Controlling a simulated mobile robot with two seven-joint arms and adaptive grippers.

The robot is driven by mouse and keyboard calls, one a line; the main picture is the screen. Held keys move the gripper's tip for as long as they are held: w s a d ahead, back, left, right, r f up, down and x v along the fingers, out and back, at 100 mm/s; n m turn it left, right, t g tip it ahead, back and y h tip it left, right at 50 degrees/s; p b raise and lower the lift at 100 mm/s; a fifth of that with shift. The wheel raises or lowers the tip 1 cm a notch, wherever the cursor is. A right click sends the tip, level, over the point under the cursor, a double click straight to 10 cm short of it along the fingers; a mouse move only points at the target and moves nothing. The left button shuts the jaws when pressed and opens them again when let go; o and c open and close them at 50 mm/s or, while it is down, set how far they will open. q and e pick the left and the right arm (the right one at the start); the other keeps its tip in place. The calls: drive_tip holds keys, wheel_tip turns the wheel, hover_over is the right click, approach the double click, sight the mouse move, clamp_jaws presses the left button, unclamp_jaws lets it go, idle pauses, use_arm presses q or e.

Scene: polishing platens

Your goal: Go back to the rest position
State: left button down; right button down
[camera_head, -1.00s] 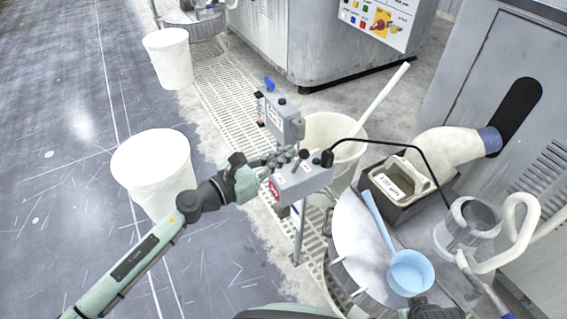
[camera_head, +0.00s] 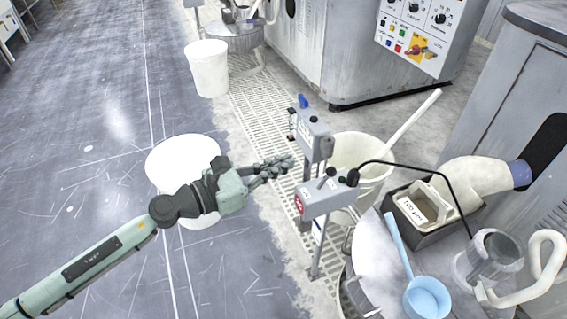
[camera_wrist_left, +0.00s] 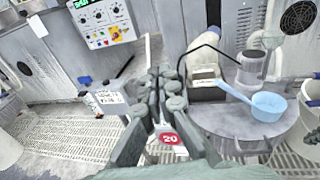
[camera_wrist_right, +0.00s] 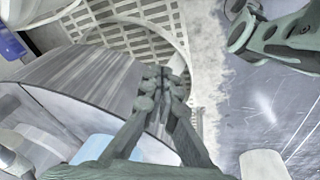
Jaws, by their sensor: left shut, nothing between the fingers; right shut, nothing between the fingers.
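My left gripper (camera_head: 277,167) is shut and empty in the head view, a little left of the grey control box (camera_head: 325,194) on its post and apart from it. It also shows shut in the left wrist view (camera_wrist_left: 160,85), with a red disc marked 20 (camera_wrist_left: 172,139) behind the fingers. My right gripper (camera_wrist_right: 162,78) is shut and empty in the right wrist view, near the side of a round metal platen (camera_wrist_right: 85,75). It is not in view in the head view.
The round metal table (camera_head: 380,250) holds a light blue ladle (camera_head: 428,297), a labelled bin (camera_head: 430,207) and a metal cup (camera_head: 493,255). White buckets (camera_head: 183,160) stand on the floor at left. A white bucket with a pole (camera_head: 357,160) stands behind the control box. The left floor is open.

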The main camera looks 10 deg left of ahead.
use_arm(q)
drive_tip(key=w+a+f+n+t+y, duration=0.2)
drive_tip(key=a+f+n+y, duration=0.3)
drive_tip(key=n, duration=0.5)
drive_tip(key=w+a+f+n+t+y, duration=0.2)
drive_tip(key=a+f+n+y, duration=0.15)
drive_tip(key=a+n, duration=0.45)
drive_tip(key=s+a+f+n+g+y, duration=0.2)
drive_tip(key=a+f+n, duration=0.1)
drive_tip(key=f+n, duration=0.2)
drive_tip(key=s+a+f+n+g+y, duration=0.1)
drive_tip(key=s+a+f+n+y, duration=0.15)
drive_tip(key=f+n, duration=0.35)
drive_tip(key=s+d+f+n+g, duration=0.2)
drive_tip(key=s+f+n+g, duration=0.8)
drive_tip(key=s+f, duration=1.1)
drive_tip(key=s+n, duration=0.1)
drive_tip(key=n, duration=0.3)
drive_tip(key=shift+s+d+g, duration=0.2)
drive_tip(key=shift+s+g, duration=0.05)
drive_tip(key=shift+g, duration=0.15)
